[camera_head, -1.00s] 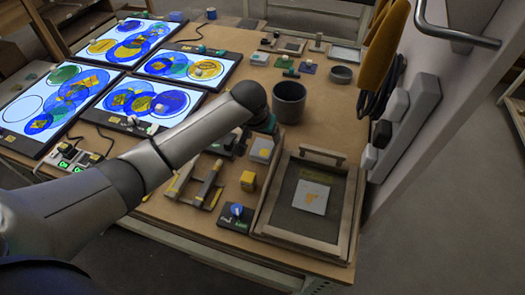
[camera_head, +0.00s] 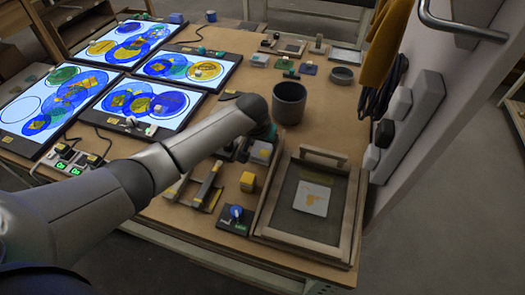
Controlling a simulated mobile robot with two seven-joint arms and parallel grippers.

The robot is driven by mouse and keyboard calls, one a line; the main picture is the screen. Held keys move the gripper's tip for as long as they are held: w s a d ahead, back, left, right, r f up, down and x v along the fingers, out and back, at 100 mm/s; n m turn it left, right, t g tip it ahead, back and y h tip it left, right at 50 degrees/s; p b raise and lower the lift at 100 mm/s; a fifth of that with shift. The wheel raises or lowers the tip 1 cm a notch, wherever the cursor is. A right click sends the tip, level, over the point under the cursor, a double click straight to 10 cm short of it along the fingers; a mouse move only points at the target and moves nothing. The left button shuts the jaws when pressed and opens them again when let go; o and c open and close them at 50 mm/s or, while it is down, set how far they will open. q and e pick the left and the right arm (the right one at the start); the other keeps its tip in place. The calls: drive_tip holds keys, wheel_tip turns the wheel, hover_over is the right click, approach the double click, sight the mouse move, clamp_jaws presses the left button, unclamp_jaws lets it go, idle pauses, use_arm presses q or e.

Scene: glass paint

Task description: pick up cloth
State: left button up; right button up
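A yellow-orange cloth-like item (camera_head: 384,45) hangs at the upper right beside the wall panel; its top is cut off by the frame edge. I cannot tell for certain that it is the cloth. My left arm reaches from the lower left over the table, and its gripper end (camera_head: 262,133) is low over the tabletop, just in front of the dark cup and near a grey block (camera_head: 261,153). The fingers are mostly hidden by the arm, so I cannot see whether they are open or hold anything. My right gripper is not in view.
A dark grey cup (camera_head: 289,103) stands beyond my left gripper. A framed tray (camera_head: 348,225) lies at the front right, with a yellow cube (camera_head: 248,181) to its left. Several lit screens (camera_head: 150,104) fill the left. Black cables (camera_head: 380,100) hang by the wall.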

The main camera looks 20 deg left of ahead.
sight(264, 146)
use_arm(q)
drive_tip(key=c, duration=0.5)
wheel_tip(264, 146, up, 20)
drive_tip(key=p, duration=0.3)
